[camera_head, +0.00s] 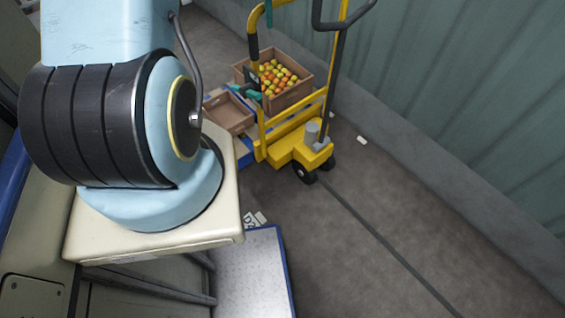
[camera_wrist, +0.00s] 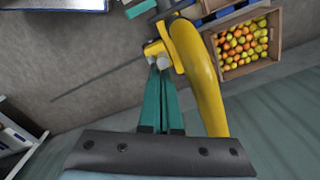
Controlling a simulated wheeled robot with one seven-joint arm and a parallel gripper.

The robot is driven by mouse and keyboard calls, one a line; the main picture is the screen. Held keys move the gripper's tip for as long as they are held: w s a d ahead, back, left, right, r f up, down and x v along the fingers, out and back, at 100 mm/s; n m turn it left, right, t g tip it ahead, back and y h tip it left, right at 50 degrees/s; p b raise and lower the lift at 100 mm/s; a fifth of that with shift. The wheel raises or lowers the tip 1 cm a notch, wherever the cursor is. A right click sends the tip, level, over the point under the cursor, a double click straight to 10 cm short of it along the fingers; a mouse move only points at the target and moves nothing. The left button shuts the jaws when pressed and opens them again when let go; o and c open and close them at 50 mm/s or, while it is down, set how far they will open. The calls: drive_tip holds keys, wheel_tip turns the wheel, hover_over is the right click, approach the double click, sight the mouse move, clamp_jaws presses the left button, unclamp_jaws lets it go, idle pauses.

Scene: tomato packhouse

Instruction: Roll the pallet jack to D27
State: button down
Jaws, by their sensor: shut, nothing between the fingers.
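The yellow pallet jack (camera_head: 292,150) stands on the floor near the green wall in the head view. Its small black wheel (camera_head: 304,173) faces the open floor, and its dark, looped handle (camera_head: 345,12) runs off the top edge. In the wrist view part of the jack (camera_wrist: 160,52) lies beyond my gripper (camera_wrist: 161,70). The teal fingers are together and empty. A thick yellow curved bar (camera_wrist: 203,75) passes close on their right; whether they touch is unclear. No D27 mark is readable.
A wooden crate of tomatoes (camera_head: 306,94) and an empty wooden crate (camera_head: 227,112) stand behind the jack on something blue. A white, blue-edged platform (camera_head: 250,285) lies at the bottom.

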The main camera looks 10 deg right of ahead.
drive_tip(key=shift+w+a, duration=0.25)
drive_tip(key=shift+w, duration=0.2)
drive_tip(key=shift+s+d, duration=0.1)
drive_tip(key=shift+s, duration=0.05)
wheel_tip(320, 180, up, 10)
drive_tip(key=s+p, duration=0.1)
drive_tip(key=p, duration=0.2)
drive_tip(key=shift+s+d, duration=0.25)
drive_tip(key=shift+d, duration=0.15)
idle(0.4)
idle(0.4)
